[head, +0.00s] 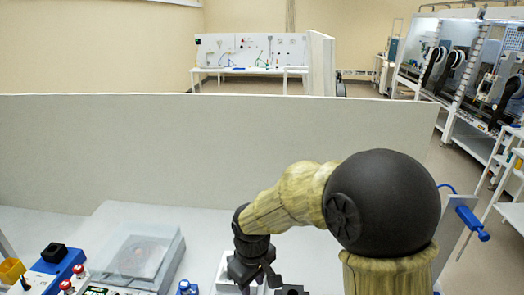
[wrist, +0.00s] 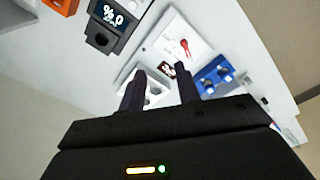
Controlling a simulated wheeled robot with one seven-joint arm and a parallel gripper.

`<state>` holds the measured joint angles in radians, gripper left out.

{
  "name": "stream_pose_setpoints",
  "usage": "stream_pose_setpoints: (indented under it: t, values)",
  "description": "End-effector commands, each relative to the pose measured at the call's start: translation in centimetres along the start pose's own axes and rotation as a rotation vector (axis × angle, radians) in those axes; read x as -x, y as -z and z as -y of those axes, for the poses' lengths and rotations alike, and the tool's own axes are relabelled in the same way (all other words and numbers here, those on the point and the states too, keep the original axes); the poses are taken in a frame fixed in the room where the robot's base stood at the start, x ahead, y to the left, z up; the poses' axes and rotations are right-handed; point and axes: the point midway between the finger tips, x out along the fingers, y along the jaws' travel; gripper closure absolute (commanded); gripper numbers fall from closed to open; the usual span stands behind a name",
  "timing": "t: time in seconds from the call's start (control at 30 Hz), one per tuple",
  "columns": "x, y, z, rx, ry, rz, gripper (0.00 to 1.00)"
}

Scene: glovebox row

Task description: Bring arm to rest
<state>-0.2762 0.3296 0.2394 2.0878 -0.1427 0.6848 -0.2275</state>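My gripper (head: 255,272) hangs at the end of my bent arm, low over the white bench in the head view. Its fingers point down, and its tips are partly cut off by the lower frame edge. In the wrist view my gripper (wrist: 160,72) shows two dark fingers standing apart, with nothing seen between them but the bench items beyond. The fingers appear to be above a white holder (wrist: 155,96); I cannot tell whether they touch it.
A clear-lidded instrument (head: 138,256), a blue block (head: 55,264) and a yellow cup (head: 12,270) stand at left. A grey partition (head: 200,150) closes the bench's back. A blue rack (wrist: 215,76) and white tray with a red item (wrist: 165,35) lie near my gripper.

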Motion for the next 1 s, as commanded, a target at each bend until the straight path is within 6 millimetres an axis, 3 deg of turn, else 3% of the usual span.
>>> stream_pose_setpoints:
  t: [0.1, 0.2, 0.3, 0.4, 0.5, 1.0]
  values:
    - [0.6, -6.1, -3.7, -0.263, -0.032, -0.042, 0.67]
    - [0.9, -11.2, -5.6, -0.488, -0.056, -0.086, 0.67]
    - [1.1, -15.3, -6.5, -0.679, -0.075, -0.128, 0.67]
    - [1.1, -17.9, -6.7, -0.797, -0.085, -0.155, 0.67]
    - [1.1, -18.7, -6.7, -0.839, -0.088, -0.164, 0.67]
    - [1.0, -18.6, -6.7, -0.834, -0.088, -0.162, 0.67]
